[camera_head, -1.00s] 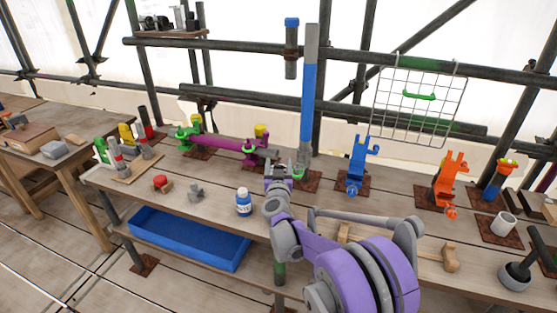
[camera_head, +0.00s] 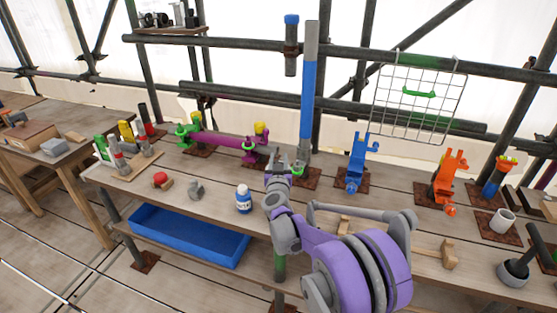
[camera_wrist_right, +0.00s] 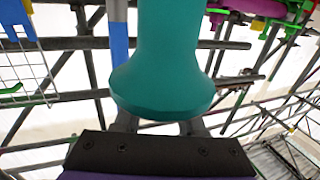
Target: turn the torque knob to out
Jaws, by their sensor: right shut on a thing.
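My right gripper (camera_head: 279,162) is over the middle of the bench, in front of the foot of the tall blue and grey post (camera_head: 308,95). In the right wrist view a smooth teal piece with a flared end (camera_wrist_right: 165,75) fills the space in front of the wrist. The right gripper is shut on this teal piece; its fingers are largely hidden behind it. The teal piece is not clear in the head view. I cannot pick out a torque knob or any marking for out. My left gripper is not in view.
Blue (camera_head: 356,165) and orange (camera_head: 447,180) fixtures stand right. A mallet (camera_head: 448,254) lies near the front edge.

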